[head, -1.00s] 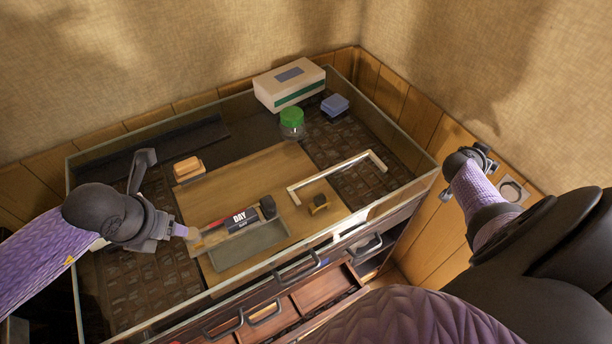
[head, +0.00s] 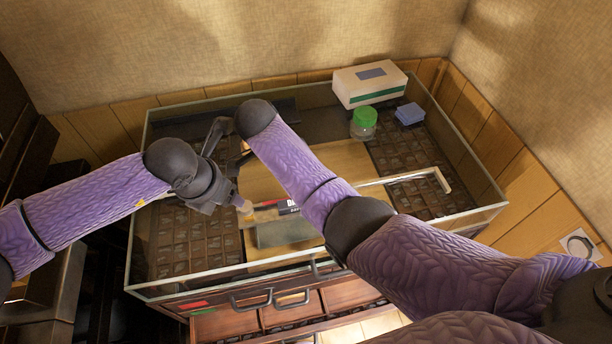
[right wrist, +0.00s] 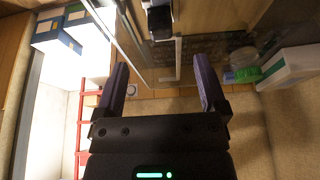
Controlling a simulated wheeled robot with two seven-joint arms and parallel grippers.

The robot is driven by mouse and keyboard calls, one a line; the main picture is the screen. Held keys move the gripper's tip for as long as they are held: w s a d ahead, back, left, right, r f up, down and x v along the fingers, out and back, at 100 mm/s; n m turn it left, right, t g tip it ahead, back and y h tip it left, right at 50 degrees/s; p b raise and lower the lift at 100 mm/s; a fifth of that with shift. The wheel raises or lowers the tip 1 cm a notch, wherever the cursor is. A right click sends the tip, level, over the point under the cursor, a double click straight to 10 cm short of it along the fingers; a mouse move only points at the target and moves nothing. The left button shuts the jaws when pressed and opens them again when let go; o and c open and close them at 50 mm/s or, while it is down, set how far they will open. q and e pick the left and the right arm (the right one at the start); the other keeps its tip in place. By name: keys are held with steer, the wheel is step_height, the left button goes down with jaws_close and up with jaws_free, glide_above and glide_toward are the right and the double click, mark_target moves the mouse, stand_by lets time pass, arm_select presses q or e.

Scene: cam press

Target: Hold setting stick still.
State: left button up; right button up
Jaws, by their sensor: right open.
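The setting stick, which I take to be the long piece with the dark and red label (head: 288,206), lies over the wooden board in the glass-walled case. My right arm covers much of it. My left gripper (head: 236,203) is at its left, tan end; whether the jaws are closed on it cannot be made out. My right arm reaches across the case from the right, its wrist above and behind the stick. My right gripper is mostly hidden in the head view; in the right wrist view (right wrist: 160,68) its two fingers are wide apart with nothing between their tips.
The glass case (head: 170,289) has raised walls. Inside are a white bar frame (head: 405,176), a green-lidded jar (head: 364,123), a white box (head: 369,84) and a blue block (head: 410,113). A grey tray (head: 285,234) lies below the stick. An open drawer (head: 285,315) juts out in front.

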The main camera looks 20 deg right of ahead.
steer(key=x, duration=0.9)
steer(key=shift+d+f, duration=0.15)
steer(key=shift+f, duration=0.1)
